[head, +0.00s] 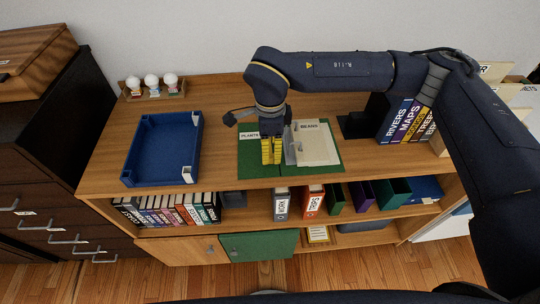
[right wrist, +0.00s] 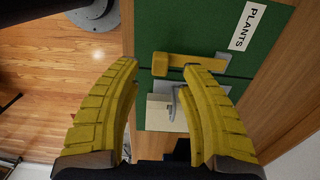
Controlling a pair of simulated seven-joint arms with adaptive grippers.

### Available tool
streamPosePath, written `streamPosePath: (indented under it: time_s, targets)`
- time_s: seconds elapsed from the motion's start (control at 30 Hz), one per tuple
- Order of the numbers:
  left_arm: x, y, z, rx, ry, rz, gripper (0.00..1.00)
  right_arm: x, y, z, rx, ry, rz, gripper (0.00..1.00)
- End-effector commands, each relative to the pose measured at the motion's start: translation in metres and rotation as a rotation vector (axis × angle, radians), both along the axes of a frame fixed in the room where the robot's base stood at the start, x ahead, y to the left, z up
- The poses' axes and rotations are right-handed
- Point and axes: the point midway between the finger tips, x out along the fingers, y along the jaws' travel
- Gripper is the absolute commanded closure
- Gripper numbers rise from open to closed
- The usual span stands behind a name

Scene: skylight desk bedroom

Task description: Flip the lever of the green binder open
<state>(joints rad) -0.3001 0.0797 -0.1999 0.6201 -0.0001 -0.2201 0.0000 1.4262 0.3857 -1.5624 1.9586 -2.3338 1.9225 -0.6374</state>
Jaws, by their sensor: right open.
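The green binder (head: 259,168) lies spread open on the top of the wooden shelf unit, with a PLANTS label on its left part. A pale paper stack (head: 316,145) labelled BEANS lies on its right part, beside grey metal hardware. My right gripper (head: 271,151) points down over the binder, left of the paper. In the right wrist view, its yellow fingers (right wrist: 168,85) are apart. An ochre bar with a grey end (right wrist: 190,63) lies across the green beyond the fingers; a grey metal piece (right wrist: 174,103) shows between them. Contact cannot be told. My left gripper is not in view.
An empty blue tray (head: 163,148) stands left of the binder. Several books (head: 405,120) stand on the right. Small white-headed figures (head: 152,84) stand at the back left. More books and binders (head: 313,200) fill the shelf below.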

Motion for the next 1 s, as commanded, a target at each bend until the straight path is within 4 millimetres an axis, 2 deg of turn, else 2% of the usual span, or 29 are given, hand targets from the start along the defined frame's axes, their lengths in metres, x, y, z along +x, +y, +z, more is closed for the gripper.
streamPosePath:
  time_s: [0.1,0.3,0.8,1.0]
  targets:
    - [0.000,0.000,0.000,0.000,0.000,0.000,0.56,-0.001,0.000,-0.016,0.000,0.002,0.000,0.58]
    - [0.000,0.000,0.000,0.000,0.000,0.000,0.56,0.000,0.000,-0.032,0.001,0.001,0.000,0.58]
    - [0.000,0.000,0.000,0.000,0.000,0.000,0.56,0.000,0.000,-0.038,0.001,0.000,0.000,0.58]
    - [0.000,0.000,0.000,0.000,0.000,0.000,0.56,0.000,0.000,-0.038,0.000,0.000,0.000,0.81]
